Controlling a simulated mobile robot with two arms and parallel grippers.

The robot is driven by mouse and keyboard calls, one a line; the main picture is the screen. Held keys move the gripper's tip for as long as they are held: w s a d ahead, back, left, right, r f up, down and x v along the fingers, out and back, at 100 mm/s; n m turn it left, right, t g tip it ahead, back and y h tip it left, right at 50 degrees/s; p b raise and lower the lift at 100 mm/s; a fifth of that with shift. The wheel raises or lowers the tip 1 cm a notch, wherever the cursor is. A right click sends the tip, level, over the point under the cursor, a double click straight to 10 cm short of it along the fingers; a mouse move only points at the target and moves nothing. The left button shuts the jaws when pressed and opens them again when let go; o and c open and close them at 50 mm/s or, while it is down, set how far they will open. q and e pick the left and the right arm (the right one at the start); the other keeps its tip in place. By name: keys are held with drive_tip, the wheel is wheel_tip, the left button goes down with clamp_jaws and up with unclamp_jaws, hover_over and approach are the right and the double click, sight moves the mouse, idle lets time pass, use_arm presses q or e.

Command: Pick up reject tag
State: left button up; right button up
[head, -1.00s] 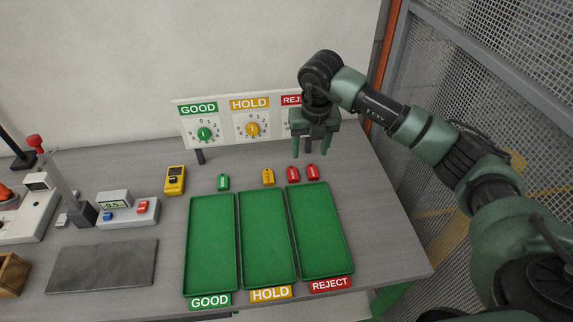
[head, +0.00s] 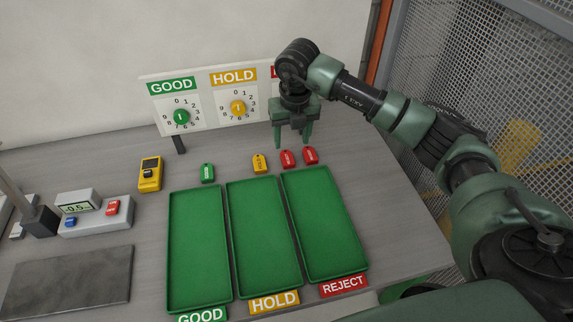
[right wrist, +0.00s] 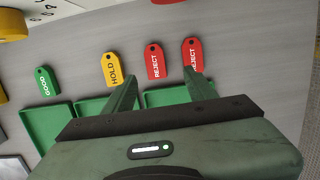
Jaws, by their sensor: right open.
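Two red reject tags lie side by side on the grey table behind the reject tray. The left reject tag (head: 288,159) and the right reject tag (head: 310,156) also show in the right wrist view, the left one (right wrist: 155,62) and the right one (right wrist: 192,56). My right gripper (head: 292,144) is open and empty, just above and behind the tags. In the right wrist view its fingertips (right wrist: 165,80) point toward the tags, the right fingertip close to the right tag. I see no contact. My left gripper is out of view.
A yellow hold tag (head: 259,164) and a green good tag (head: 207,173) lie to the left. Green trays stand in front, including the reject tray (head: 351,268). The dial board (head: 210,121) stands behind. A yellow meter (head: 150,174) is further left.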

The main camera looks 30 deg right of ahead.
sight(287, 157)
drive_tip(key=shift+f, duration=0.45)
drive_tip(key=f+p, duration=0.1)
drive_tip(key=f, duration=0.1)
drive_tip(key=w+f+p, duration=0.1)
drive_tip(key=f, duration=0.1)
drive_tip(key=f+p, duration=0.1)
drive_tip(key=f, duration=0.1)
drive_tip(key=shift+w+a, duration=0.25)
drive_tip(key=shift+w, duration=0.05)
drive_tip(key=shift+f, duration=0.25)
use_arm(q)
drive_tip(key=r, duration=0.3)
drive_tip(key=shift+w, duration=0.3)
use_arm(e)
clamp_jaws()
